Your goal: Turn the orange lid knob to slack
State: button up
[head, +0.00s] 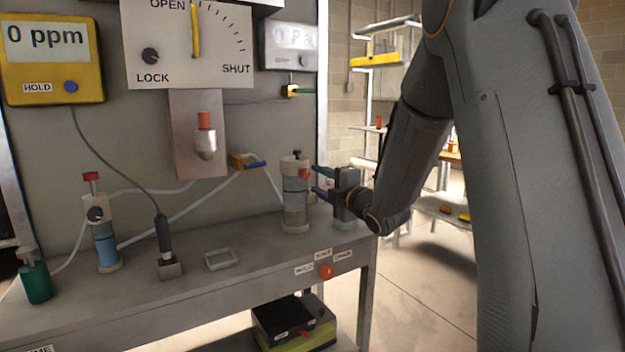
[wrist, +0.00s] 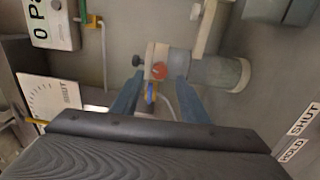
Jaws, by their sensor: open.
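The orange-red lid knob (head: 303,173) is on the upper side of an upright clear canister (head: 295,212) with a pale lid, at the right end of the bench. In the wrist view the canister (wrist: 212,72) appears lying sideways, with the round knob (wrist: 159,71) on its lid. My gripper (head: 317,180) is to the right of the canister, its blue fingers pointing at the lid. In the wrist view the open fingers (wrist: 158,80) are either side of the knob, with nothing visibly clamped. I cannot tell whether they touch it, and no slack mark is readable.
Another orange knob (head: 326,271) is on the bench front, beside small labels. A blue-filled bottle (head: 107,245), a green bottle (head: 37,282) and a probe (head: 166,240) stand to the left. A yellow-and-blue valve (head: 245,161) and hose are behind the canister. The front middle bench is mostly clear.

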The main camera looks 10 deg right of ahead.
jog(key=shift+v, duration=1.5)
jog(key=s+f+m+g+h+p, duration=0.35)
jog(key=s+f+m+g, duration=0.35)
jog(key=s, duration=0.5)
jog(key=s+f+m+g+h+p, duration=0.3)
jog(key=s+f+m+g+p, duration=0.15)
jog(key=s+m, duration=0.65)
jog(key=s+a+m+g+p, duration=0.1)
jog(key=s+m+g, duration=0.1)
jog(key=s, duration=0.6)
jog(key=s+a+m+g+p, duration=0.1)
jog(key=s+g, duration=0.3)
jog(key=s, duration=0.5)
jog(key=shift+s+a+m, duration=0.35)
jog(key=shift+a+m, duration=0.15)
jog(key=shift+a, duration=0.25)
jog(key=shift+f+y, duration=0.15)
jog(key=shift+y, duration=0.1)
